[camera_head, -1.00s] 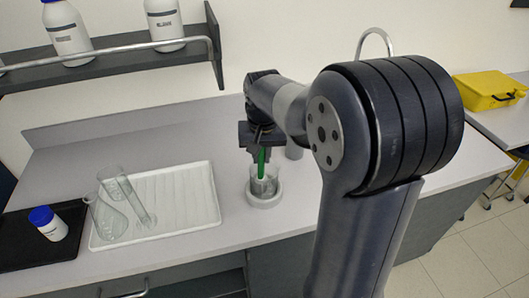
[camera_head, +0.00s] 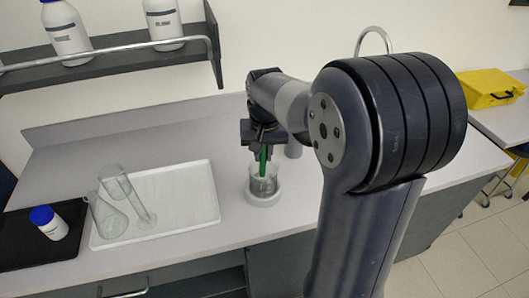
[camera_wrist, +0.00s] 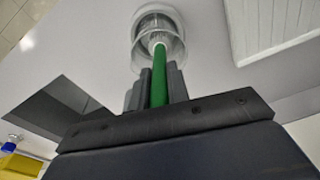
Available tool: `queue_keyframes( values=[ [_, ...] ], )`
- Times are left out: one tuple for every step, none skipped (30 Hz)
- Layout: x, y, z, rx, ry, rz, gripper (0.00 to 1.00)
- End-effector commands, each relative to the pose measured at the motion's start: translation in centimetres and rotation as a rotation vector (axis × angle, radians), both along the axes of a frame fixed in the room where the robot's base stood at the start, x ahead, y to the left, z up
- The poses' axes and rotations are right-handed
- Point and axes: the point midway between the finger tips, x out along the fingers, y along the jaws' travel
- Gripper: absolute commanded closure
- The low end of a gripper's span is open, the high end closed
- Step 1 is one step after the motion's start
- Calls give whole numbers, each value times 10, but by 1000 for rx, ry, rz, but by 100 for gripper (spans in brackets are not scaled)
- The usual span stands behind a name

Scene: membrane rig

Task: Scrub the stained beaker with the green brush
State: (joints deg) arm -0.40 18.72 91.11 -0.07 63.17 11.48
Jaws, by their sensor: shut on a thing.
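The green brush (camera_head: 264,160) is upright in my gripper (camera_head: 261,146), which is shut on its handle. The brush also shows in the wrist view (camera_wrist: 159,75), between my gripper's fingers (camera_wrist: 157,88). Its pale bristle head (camera_wrist: 154,40) is inside the mouth of the clear beaker (camera_head: 271,186). The beaker also shows in the wrist view (camera_wrist: 178,48). It stands upright in a round white holder (camera_head: 265,201) on the counter. Whether the bristles touch the beaker's wall or bottom, I cannot tell. I cannot make out the stain.
A white ribbed tray (camera_head: 185,190) with clear glassware stands to the left. A black tray (camera_head: 20,240) holds a blue-capped bottle (camera_head: 49,223). A shelf with bottles is on the wall above. A yellow case (camera_head: 490,88) is far right.

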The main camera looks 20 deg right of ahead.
Motion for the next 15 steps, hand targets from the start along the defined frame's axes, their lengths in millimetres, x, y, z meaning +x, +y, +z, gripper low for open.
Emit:
queue_keyframes(
  values=[
    [2, 1, 1, 0, 0, 1, 100],
    [3, 1, 1, 0, 0, 1, 100],
    [4, 2, 1, 0, 0, 1, 100],
    [5, 2, 1, 0, 0, 1, 100],
    [6, 2, 1, 0, 0, 1, 100],
    [7, 3, 1, 0, 0, 1, 100],
    [7, 3, 0, 0, 0, 1, 100],
    [6, 3, 0, 0, -1, 0, 100],
    [6, 3, 1, 0, -1, 0, 100],
    [6, 3, 2, 0, -1, 0, 100],
    [6, 3, 3, 0, -1, 0, 100],
    [6, 3, 5, 0, -1, 0, 100],
    [6, 3, 6, 0, -1, 0, 100],
    [6, 3, 8, 0, -1, 0, 100],
    [6, 2, 11, 0, -1, 0, 100]
  ],
)
